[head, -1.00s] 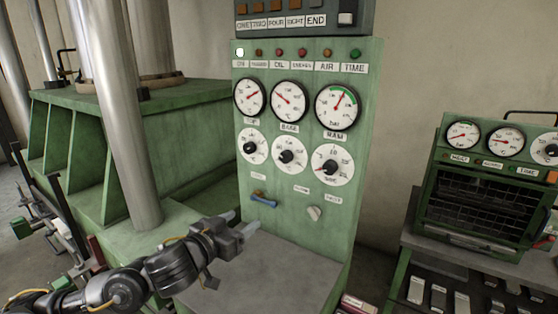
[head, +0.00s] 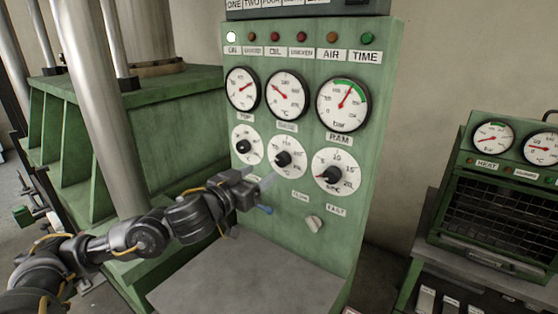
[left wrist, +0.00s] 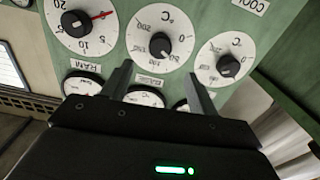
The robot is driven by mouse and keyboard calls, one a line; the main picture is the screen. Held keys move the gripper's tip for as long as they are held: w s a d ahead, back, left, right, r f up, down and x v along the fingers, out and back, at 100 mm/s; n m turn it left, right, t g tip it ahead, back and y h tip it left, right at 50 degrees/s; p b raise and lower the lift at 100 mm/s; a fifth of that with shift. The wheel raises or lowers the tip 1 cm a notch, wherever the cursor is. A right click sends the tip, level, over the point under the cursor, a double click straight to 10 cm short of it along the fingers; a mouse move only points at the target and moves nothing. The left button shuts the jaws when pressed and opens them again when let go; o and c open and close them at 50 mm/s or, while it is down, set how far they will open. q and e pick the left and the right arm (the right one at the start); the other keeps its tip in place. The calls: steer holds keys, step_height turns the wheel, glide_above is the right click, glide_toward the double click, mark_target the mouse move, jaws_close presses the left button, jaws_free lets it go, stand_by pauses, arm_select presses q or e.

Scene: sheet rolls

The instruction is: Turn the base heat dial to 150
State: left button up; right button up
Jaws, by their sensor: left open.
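The base heat dial (head: 287,146) is the middle of three white dials on the green panel, below the gauge labelled BASE. Its black knob (head: 283,159) stands at its centre; I cannot read its setting surely. It also shows upside down in the left wrist view, with its knob (left wrist: 160,45) beyond the fingers. My left gripper (head: 259,181) is open and empty, just below and left of this knob in the head view, apart from it. In the left wrist view the fingertips (left wrist: 158,76) spread below the dial. My right gripper is not in view.
The top dial (head: 244,146) and the ram dial (head: 334,175) flank it. Three gauges sit above, including the base gauge (head: 285,92). A grey shelf (head: 240,270) juts out underneath.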

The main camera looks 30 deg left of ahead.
mark_target(280, 161)
arm_select(q)
steer(key=w, duration=0.2)
steer(key=w+p, duration=0.1)
steer(key=w, duration=0.2)
steer(key=w+d, duration=0.1)
steer(key=w, duration=0.1)
steer(key=shift+w, duration=0.7)
steer(key=shift+w+d+f, duration=0.1)
steer(key=shift+w, duration=0.2)
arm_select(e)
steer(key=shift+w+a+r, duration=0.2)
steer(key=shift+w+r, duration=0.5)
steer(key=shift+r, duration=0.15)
arm_select(q)
steer(key=c, duration=1)
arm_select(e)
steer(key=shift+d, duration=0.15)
